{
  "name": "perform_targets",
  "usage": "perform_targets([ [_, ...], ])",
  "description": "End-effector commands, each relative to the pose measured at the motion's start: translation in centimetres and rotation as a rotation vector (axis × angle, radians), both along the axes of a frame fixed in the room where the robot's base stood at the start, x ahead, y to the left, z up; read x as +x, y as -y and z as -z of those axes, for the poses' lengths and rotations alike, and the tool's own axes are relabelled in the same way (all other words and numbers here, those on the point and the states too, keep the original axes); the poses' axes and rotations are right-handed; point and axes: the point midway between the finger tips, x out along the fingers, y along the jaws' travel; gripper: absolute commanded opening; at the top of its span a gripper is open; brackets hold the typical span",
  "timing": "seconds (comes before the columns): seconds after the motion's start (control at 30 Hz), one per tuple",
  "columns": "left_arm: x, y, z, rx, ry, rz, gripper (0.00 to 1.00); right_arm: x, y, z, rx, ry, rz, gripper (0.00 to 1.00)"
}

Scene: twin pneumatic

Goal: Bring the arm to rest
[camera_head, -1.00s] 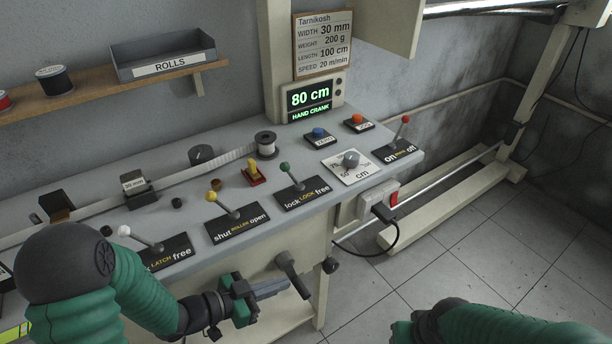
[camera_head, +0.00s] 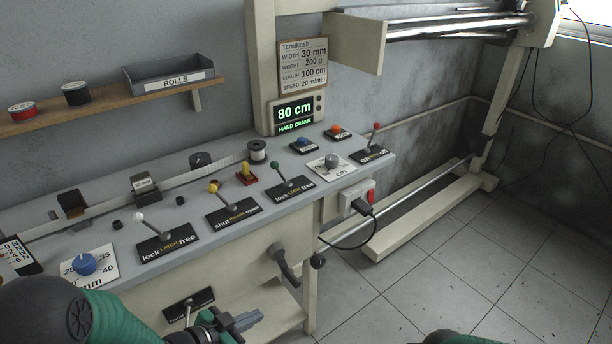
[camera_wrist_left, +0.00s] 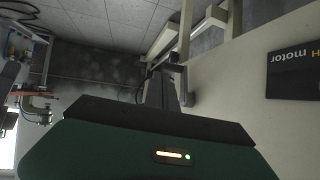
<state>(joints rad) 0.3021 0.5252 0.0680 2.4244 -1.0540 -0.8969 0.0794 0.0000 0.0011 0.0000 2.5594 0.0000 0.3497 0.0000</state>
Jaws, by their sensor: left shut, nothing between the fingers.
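My left gripper (camera_head: 240,322) is low at the bottom of the head view, in front of the cream machine's lower part. Its fingers are shut, point right and hold nothing. The dark hand crank (camera_head: 284,266) on the machine's front is above and right of the gripper, apart from it. In the left wrist view the dark fingers (camera_wrist_left: 165,90) lie together, beyond my green gripper body. A dark crank-like part (camera_wrist_left: 176,68) shows past their tips. Only a sliver of my right arm shows at the bottom edge; its gripper is out of view.
The machine's top carries the latch (camera_head: 140,217), roller (camera_head: 213,187) and lock (camera_head: 274,165) levers. A display (camera_head: 295,113) reads 80 cm, HAND CRANK. A lower black plate with a lever (camera_head: 188,303) is close to my left gripper. The tiled floor (camera_head: 430,280) at right is clear.

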Motion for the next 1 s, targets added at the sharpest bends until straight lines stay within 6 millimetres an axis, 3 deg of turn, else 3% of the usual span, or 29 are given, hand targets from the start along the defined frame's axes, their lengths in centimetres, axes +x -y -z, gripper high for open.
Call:
perform_targets([
  [0.2, 0.3, -4.2, 0.4, 0.170, -0.110, -0.209, 0.00, 0.0, 0.0, 0.0, 0.000, 0.000, 0.000, 0.43],
  [0.37, -1.4, -7.4, 0.4, 0.264, -0.248, -0.398, 0.00, 0.0, 0.0, 0.0, 0.000, 0.000, 0.000, 0.43],
  [0.57, -7.1, -9.1, -0.1, 0.296, -0.503, -0.623, 0.00, 0.0, 0.0, 0.0, 0.000, 0.000, 0.000, 0.43],
  [0.73, -13.7, -6.9, -0.9, 0.234, -0.770, -0.740, 0.00, 0.0, 0.0, 0.0, 0.000, 0.000, 0.000, 0.43],
  [0.8, -14.1, -6.8, -4.2, 0.231, -0.790, -0.746, 0.00, -0.1, 0.0, -3.4, 0.000, -0.002, 0.000, 0.43],
  [1.0, -14.0, -6.9, -10.4, 0.232, -0.789, -0.746, 0.00, 0.1, 0.0, -9.8, 0.000, 0.001, 0.000, 0.43],
])
